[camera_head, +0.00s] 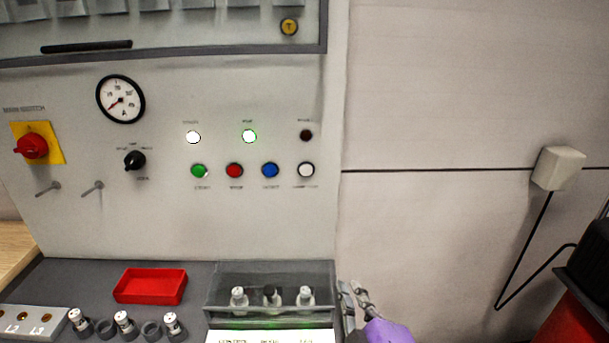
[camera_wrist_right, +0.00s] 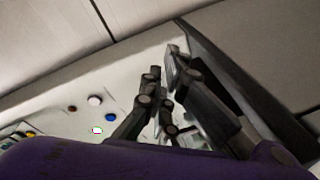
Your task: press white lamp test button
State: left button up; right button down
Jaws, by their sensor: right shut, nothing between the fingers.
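The white lamp test button (camera_head: 306,170) is at the right end of the lower button row on the grey panel, right of the blue button (camera_head: 270,170). A white button that looks like it also shows in the right wrist view (camera_wrist_right: 95,100), left of the fingers. My right gripper (camera_head: 355,289) is low at the panel's right edge in the head view, below and to the right of the button and apart from it. Its fingers (camera_wrist_right: 163,72) are shut with nothing between them. My left gripper is not in view.
Green (camera_head: 199,170) and red (camera_head: 234,170) buttons share the row. Two lit lamps (camera_head: 193,137) (camera_head: 249,136) and a dark lamp (camera_head: 306,135) sit above. A clear-walled box (camera_head: 225,291) with several fuse-like parts stands below, beside a red tray (camera_head: 150,286).

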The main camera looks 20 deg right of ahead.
aim_at(306, 170)
jog(key=w+a+r+n+t+y, duration=0.1)
jog(key=r, duration=0.2)
jog(key=w+a+r+n+t+y, duration=0.1)
jog(key=a+r+n, duration=0.1)
jog(key=r, duration=0.2)
jog(key=w+a+r+n+t, duration=0.1)
jog(key=w+r+n+t, duration=0.1)
jog(key=r, duration=0.1)
jog(key=shift+a+r+y, duration=0.15)
jog(key=shift+a+y, duration=0.1)
jog(key=shift+y, duration=0.15)
jog(key=a+r+n+t+y, duration=0.2)
jog(key=a+r+n+y, duration=0.4)
jog(key=r+n, duration=0.2)
jog(key=shift+r+y, duration=0.25)
jog(key=shift+y, duration=0.15)
jog(key=shift+w, duration=0.2)
jog(key=shift+w+d+b, duration=0.15)
jog(key=shift+w+d, duration=0.25)
jog(key=shift+w, duration=1)
jog(key=shift+w+d+b, duration=0.1)
jog(key=shift+w+d, duration=0.25)
jog(key=shift+w, duration=1)
jog(key=shift+w+d+b, duration=0.15)
jog(key=shift+w+d, duration=0.25)
jog(key=shift+w, duration=1)
jog(key=shift+w, duration=0.1)
jog(key=shift+w+d, duration=0.15)
jog(key=shift+w, duration=0.15)
